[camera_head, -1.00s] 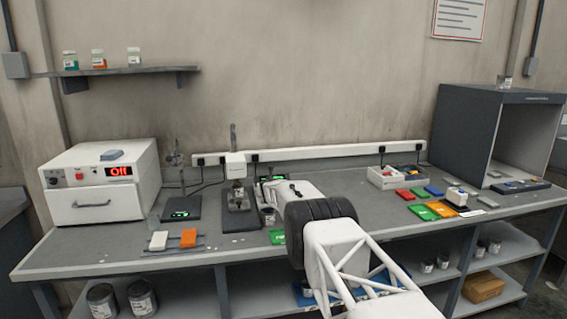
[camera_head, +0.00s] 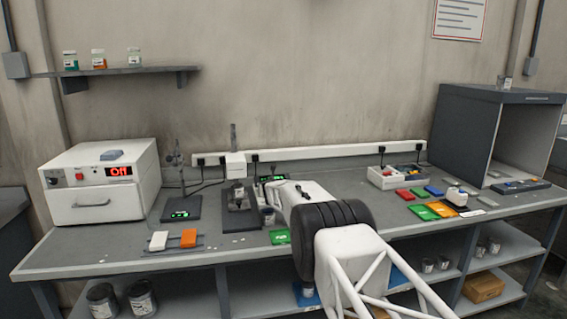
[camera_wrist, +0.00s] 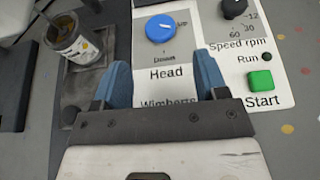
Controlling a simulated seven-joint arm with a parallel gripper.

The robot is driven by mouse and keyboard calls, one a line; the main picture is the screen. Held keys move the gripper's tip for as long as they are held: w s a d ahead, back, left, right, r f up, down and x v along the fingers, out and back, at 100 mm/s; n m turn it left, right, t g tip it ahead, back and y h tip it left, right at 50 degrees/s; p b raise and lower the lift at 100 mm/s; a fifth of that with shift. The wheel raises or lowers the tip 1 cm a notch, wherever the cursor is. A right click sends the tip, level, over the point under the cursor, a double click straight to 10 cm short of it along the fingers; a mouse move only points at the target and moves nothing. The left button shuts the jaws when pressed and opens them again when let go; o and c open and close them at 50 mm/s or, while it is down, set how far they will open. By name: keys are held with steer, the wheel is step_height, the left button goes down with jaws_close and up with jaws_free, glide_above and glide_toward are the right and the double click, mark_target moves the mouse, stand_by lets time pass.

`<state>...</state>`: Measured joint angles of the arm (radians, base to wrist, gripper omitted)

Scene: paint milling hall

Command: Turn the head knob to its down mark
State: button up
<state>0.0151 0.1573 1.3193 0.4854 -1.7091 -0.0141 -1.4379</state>
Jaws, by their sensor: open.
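The head knob (camera_wrist: 160,27) is a round blue dial with a small pale pointer line, on a white panel (camera_wrist: 200,88) in the wrist view. The word "Head" is printed below it. An "up" mark is at its right and a small mark, probably "down", just below it. The pointer lies towards the right, near the up mark. My gripper (camera_wrist: 163,68) is open and empty, its blue fingers spread either side of the "Head" label, with the knob beyond the tips and apart from them. In the head view my arm hides the panel and fingertips.
In the wrist view, a black speed knob (camera_wrist: 233,8) and green start button (camera_wrist: 260,80) are right of the knob. An open tin (camera_wrist: 75,42) stands at the left. In the head view, a white oven (camera_head: 100,185) reads "Off"; a green card (camera_head: 280,237) lies near my arm.

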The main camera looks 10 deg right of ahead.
steer(key=shift+s+r, duration=0.35)
steer(key=shift+r, duration=0.1)
steer(key=s+d+r+m+g+h, duration=0.1)
steer(key=s+d+r+m+h, duration=0.2)
steer(key=s+r+m, duration=0.9)
steer(key=shift+s+d+r, duration=0.55)
steer(key=shift+s+r, duration=0.15)
steer(key=shift+r, duration=1.95)
steer(key=shift+o, duration=0.4)
steer(key=shift+w+g+h, duration=0.15)
steer(key=shift+g+h, duration=0.15)
steer(key=w+d+f+m+g, duration=0.2)
steer(key=w+d+m+g, duration=0.2)
steer(key=w+m, duration=0.45)
steer(key=w+a+f+m+g+y, duration=0.2)
steer(key=w+a+f+m+y, duration=0.1)
steer(key=w+f+m, duration=0.1)
steer(key=w+a+f+m+g+y, duration=0.2)
steer(key=w+a+f+m+y, duration=0.1)
steer(key=w+f, duration=0.4)
steer(key=shift+m, duration=0.55)
